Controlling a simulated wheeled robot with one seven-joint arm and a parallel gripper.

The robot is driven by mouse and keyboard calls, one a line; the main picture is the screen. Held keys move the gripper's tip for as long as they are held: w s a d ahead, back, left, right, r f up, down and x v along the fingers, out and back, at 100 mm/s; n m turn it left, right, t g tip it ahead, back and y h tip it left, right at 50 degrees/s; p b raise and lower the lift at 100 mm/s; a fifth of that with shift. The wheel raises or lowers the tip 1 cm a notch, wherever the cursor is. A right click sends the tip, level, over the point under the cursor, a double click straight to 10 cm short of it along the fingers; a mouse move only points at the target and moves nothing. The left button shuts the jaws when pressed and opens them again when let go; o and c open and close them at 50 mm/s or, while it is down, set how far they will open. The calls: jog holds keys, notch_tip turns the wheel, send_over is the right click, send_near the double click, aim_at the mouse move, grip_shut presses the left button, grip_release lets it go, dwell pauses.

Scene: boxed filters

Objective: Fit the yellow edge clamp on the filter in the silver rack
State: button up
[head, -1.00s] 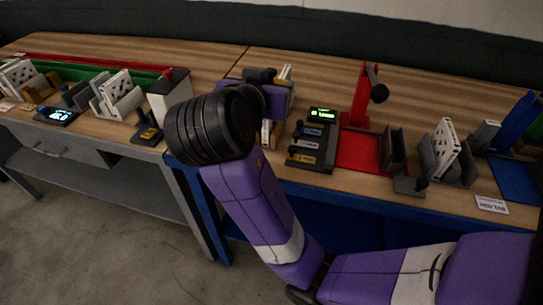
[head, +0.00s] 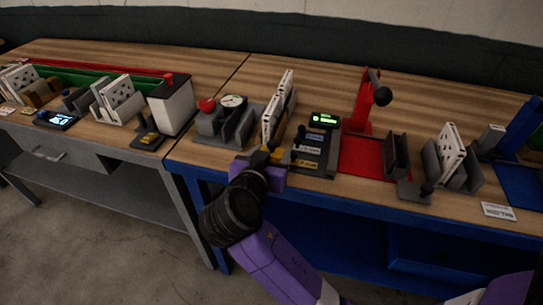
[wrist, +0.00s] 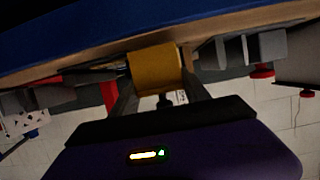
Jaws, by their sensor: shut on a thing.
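My gripper (head: 262,160) is shut on the yellow edge clamp (head: 258,160), just in front of the bench's front edge. The clamp (wrist: 155,70) shows as a yellow block between the fingers in the wrist view. Behind the gripper, a grey rack (head: 238,130) holds upright white perforated filters (head: 278,110). A gap lies between clamp and filters; its depth is hard to judge. Another grey rack (head: 468,178) with a white filter (head: 447,150) stands further right. Dim light leaves it unclear which rack is silver.
A dark holder (head: 315,150) with a green display and coloured labels stands right of the gripper. A red press (head: 366,100) with a red mat is beyond it. A dial gauge (head: 233,101) and red knob are by the near rack. Open wood lies behind.

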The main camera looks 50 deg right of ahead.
jog(key=shift+f, duration=0.3)
jog(key=shift+f, duration=0.1)
jog(key=o, duration=1.6)
jog(key=shift+c, duration=0.2)
